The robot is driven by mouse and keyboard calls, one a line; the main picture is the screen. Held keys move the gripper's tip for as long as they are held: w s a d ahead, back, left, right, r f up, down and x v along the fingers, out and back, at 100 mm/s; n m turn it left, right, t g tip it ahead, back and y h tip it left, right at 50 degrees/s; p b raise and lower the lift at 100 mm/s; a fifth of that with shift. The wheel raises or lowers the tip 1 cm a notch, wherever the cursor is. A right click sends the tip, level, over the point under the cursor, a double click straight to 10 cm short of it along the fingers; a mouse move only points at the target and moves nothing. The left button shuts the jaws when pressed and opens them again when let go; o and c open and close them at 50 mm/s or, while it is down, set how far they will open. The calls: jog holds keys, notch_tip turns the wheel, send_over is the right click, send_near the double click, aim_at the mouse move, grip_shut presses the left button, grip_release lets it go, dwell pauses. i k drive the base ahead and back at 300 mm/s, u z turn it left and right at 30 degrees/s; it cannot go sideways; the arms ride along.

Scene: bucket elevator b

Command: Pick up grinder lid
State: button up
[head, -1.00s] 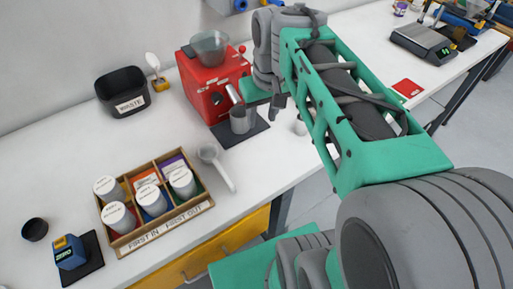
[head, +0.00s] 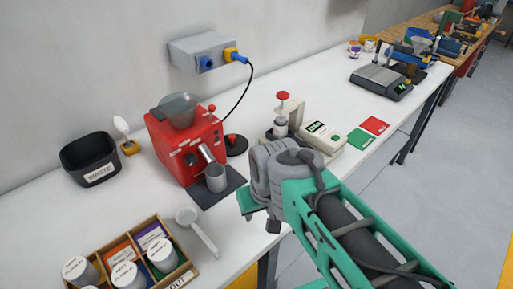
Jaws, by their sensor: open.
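The red grinder (head: 187,145) stands against the wall, with a clear hopper bowl (head: 177,110) on top. A dark round lid with a red knob (head: 234,144) lies on the white table just right of the grinder; I take it to be the grinder lid. My gripper (head: 262,215) is in front of and right of the grinder, near the table's front edge. It is open, and I see nothing in it. My wrist hides most of its fingers. It is apart from the lid.
A metal cup (head: 216,178) stands on a dark mat under the grinder spout. A tamper (head: 281,120) and a small scale (head: 321,138) stand behind my wrist. A black cable hangs from the wall box (head: 205,52). A white scoop (head: 197,230) lies at front left.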

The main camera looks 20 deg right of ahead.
aim_at(236, 144)
jog(key=z, duration=0.05)
jog(key=k, duration=0.5)
jog(key=u, duration=4.35)
jog(key=k, duration=1.9)
jog(key=z, duration=0.35)
